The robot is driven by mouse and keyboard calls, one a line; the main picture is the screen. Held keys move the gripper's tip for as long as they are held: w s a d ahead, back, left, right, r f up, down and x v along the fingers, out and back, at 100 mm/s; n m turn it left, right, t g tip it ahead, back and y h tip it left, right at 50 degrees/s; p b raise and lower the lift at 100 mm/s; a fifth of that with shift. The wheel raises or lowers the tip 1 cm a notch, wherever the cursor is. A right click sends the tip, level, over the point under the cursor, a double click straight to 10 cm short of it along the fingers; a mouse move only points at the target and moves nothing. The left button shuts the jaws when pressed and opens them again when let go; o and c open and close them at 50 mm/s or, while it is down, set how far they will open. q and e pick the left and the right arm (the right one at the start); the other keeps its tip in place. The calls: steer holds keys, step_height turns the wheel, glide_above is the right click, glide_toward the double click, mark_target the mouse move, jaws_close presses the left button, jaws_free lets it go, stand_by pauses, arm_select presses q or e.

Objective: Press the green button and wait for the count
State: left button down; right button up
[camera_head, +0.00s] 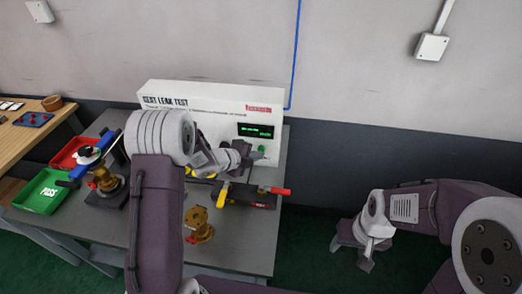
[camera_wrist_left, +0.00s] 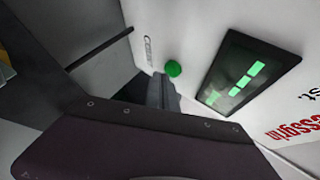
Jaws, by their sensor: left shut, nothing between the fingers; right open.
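The green button (camera_head: 261,148) is on the front face of the white leak test box (camera_head: 165,92), below a dark display (camera_head: 256,131) with green characters. My left gripper (camera_head: 252,157) is shut and empty, its tips close to the button. In the left wrist view the button (camera_wrist_left: 173,68) shows just beyond the shut fingers (camera_wrist_left: 163,90); I cannot tell whether they touch it. The display (camera_wrist_left: 240,74) beside it shows green marks too blurred to read. My right gripper (camera_head: 352,254) is open and empty, off to the right of the table.
The grey table (camera_head: 245,235) carries a brass valve (camera_head: 199,225), a clamp with a red handle (camera_head: 250,194) and a second valve assembly (camera_head: 103,180). A green PASS tray (camera_head: 43,191) and a red tray (camera_head: 72,152) lie at the left. A wooden bench (camera_head: 30,135) stands further left.

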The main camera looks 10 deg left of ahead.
arm_select(q)
steer(key=shift+w, duration=0.45)
stand_by(0.4)
stand_by(0.3)
steer(key=shift+s, duration=0.85)
steer(key=s+b, duration=0.2)
steer(key=s, duration=0.3)
steer(key=shift+b, duration=0.3)
